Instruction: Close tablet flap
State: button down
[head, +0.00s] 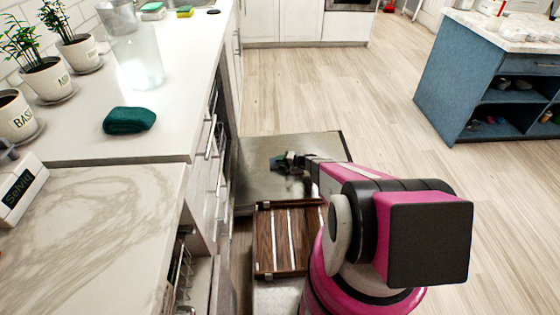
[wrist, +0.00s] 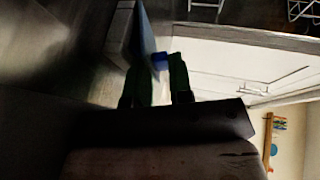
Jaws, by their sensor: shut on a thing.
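My gripper (head: 288,161) is low over a flat grey metal panel (head: 250,187), which looks like the inside of an open appliance door. In the wrist view, the two dark green fingers (wrist: 160,77) stand close together, with a small bright blue piece (wrist: 160,61) between their tips. My gripper is shut on this blue piece. Just beyond and to the left is a grey slab with a bluish face (wrist: 130,35), which may be the tablet flap; I cannot tell its angle. In the head view, my gripper and arm hide that part of the panel.
A white counter (head: 170,95) runs along the left, with potted plants (head: 42,77), a clear vase (head: 138,60) and a green cloth (head: 129,120). Drawers with handles (head: 209,137) front it. Open floor (head: 330,90) lies beyond the panel. A blue island (head: 460,80) stands at right.

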jog(key=c, duration=1.1)
grip_release()
